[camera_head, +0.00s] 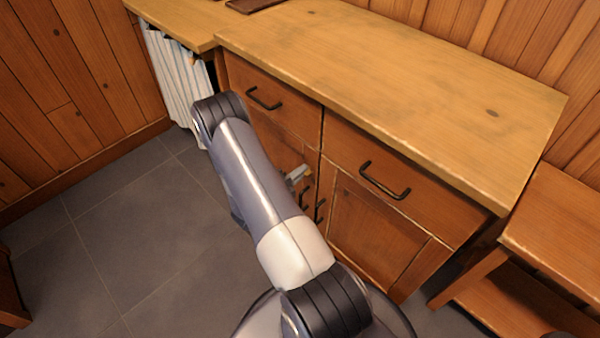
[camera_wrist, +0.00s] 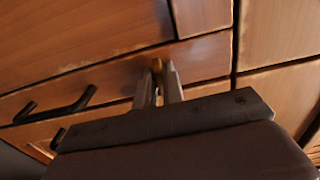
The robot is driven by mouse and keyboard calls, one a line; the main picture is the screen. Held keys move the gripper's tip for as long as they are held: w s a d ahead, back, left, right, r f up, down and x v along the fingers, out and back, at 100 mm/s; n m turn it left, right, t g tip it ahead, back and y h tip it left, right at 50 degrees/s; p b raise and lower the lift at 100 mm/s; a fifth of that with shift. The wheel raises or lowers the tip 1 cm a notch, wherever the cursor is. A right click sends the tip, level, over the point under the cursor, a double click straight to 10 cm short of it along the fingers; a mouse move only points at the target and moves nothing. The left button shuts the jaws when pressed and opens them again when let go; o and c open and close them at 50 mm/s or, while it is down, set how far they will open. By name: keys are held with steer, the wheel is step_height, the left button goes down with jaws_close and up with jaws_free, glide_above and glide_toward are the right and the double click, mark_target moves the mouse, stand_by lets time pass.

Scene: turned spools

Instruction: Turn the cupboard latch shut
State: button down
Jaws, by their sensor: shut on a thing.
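The cupboard (camera_head: 375,220) has two lower doors that meet below the drawers. My gripper (camera_wrist: 160,82) is at the door fronts, its two metal fingers close together. They are shut on the latch (camera_wrist: 157,65), a small brass-coloured piece that shows only at its tip between the fingers. In the head view my gripper (camera_head: 298,174) shows as a pale bit beside my arm, just above the door handles. The rest of the latch is hidden by the fingers, and I cannot tell which way it is turned.
Dark door handles (camera_head: 319,210) sit just below my gripper; one also shows in the wrist view (camera_wrist: 72,104). Drawer handles (camera_head: 384,182) stick out above. A wooden bench (camera_head: 560,215) stands at the right. The grey floor at left (camera_head: 150,235) is clear.

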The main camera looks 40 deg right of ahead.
steer(key=c, duration=1.5)
jaws_free()
steer(key=shift+c, duration=0.2)
steer(key=shift+a, duration=0.1)
steer(key=a+p, duration=0.1)
steer(key=a, duration=0.9)
steer(key=shift+s+a, duration=0.3)
steer(key=shift+s, duration=0.15)
steer(key=d, duration=0.7)
steer(key=w+d+b, duration=0.1)
steer(key=d, duration=0.3)
steer(key=shift+a, duration=0.1)
steer(key=shift+a, duration=0.1)
